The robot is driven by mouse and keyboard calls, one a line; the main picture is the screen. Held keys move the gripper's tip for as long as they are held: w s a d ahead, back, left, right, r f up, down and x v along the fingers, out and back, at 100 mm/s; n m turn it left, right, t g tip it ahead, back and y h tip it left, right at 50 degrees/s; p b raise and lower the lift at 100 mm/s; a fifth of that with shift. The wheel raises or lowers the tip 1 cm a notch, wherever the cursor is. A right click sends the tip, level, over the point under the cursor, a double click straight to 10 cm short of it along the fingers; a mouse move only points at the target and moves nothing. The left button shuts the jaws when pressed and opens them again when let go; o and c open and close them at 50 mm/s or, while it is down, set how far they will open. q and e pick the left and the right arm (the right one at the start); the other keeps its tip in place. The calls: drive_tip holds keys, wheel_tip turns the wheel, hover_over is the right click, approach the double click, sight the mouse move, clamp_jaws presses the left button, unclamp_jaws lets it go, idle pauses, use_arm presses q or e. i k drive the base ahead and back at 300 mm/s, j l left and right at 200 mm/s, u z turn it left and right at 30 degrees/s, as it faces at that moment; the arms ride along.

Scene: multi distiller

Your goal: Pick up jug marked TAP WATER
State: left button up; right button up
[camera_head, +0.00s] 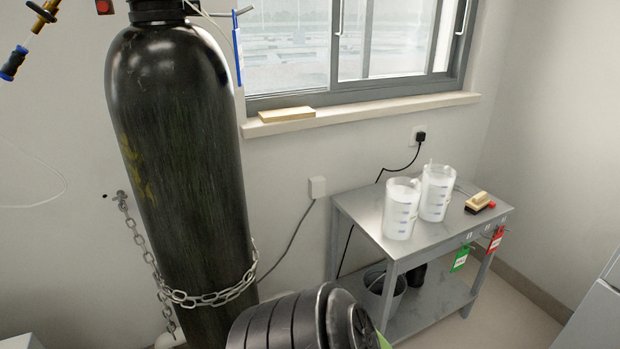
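Two translucent white measuring jugs stand upright side by side on a grey metal table (364,217). The front-left jug (400,210) and the back-right jug (436,194) both carry blue graduation marks. They stand very close together, the left one slightly overlapping the right in the picture. No TAP WATER marking is readable on either, so I cannot tell which one bears it. Neither of my grippers is in view.
A wooden brush (477,202) lies right of the jugs. Green (460,258) and red (495,239) tags hang at the table's front edge. A bucket (385,287) is on the lower shelf. A chained black gas cylinder (180,170) stands at left. The window sill (380,110) is behind.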

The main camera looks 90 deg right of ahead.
sight(438, 181)
drive_tip(key=z, duration=2.05)
